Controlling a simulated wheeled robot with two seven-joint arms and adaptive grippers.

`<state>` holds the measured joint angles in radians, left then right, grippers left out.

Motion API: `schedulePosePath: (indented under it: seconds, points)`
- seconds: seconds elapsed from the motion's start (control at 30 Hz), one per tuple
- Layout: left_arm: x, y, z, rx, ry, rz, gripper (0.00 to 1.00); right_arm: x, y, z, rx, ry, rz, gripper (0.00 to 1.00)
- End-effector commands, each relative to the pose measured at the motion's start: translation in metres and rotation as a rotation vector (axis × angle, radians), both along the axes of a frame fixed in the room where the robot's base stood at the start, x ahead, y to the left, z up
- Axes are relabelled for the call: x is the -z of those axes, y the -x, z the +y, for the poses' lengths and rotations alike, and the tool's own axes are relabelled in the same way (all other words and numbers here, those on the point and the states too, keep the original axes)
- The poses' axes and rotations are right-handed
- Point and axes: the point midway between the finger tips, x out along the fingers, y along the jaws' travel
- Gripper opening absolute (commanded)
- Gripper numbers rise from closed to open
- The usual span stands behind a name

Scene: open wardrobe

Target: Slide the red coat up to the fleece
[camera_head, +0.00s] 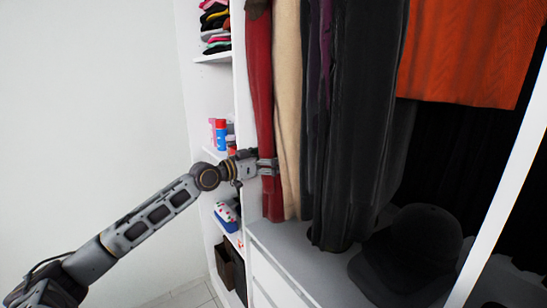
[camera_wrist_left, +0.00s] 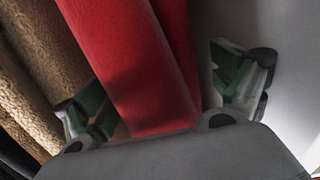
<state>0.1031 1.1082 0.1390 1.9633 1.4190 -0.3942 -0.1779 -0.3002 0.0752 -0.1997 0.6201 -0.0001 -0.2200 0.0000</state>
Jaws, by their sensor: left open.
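The red coat (camera_head: 259,75) hangs at the left end of the rail, beside the wardrobe's side panel. A beige garment (camera_head: 287,95) hangs immediately to its right; its nubby surface in the left wrist view (camera_wrist_left: 42,62) looks like the fleece. My left gripper (camera_head: 268,167) is at the lower part of the red coat. In the left wrist view its fingers (camera_wrist_left: 165,100) are spread, one on each side of the red cloth (camera_wrist_left: 140,75), with the left finger near the beige garment. I cannot tell whether the fingers touch the cloth. My right gripper is not in view.
Dark garments (camera_head: 360,110) and an orange knit (camera_head: 470,50) hang further right. A black cap (camera_head: 412,250) sits on the wardrobe floor (camera_head: 300,262). Shelves with folded clothes (camera_head: 215,25) and small items (camera_head: 221,134) stand left of the coat.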

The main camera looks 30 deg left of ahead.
Motion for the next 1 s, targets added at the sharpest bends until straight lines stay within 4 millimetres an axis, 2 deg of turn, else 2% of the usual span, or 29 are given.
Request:
schedulePosePath:
  seconds: [0.67, 1.0]
  points:
    - [0.0002, -0.0084, -0.0042, 0.001, -0.001, 0.001, 0.95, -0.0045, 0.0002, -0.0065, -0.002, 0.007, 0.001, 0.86]
    - [0.0001, -0.0084, -0.0041, 0.001, -0.001, 0.001, 0.51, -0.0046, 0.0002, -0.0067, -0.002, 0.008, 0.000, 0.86]
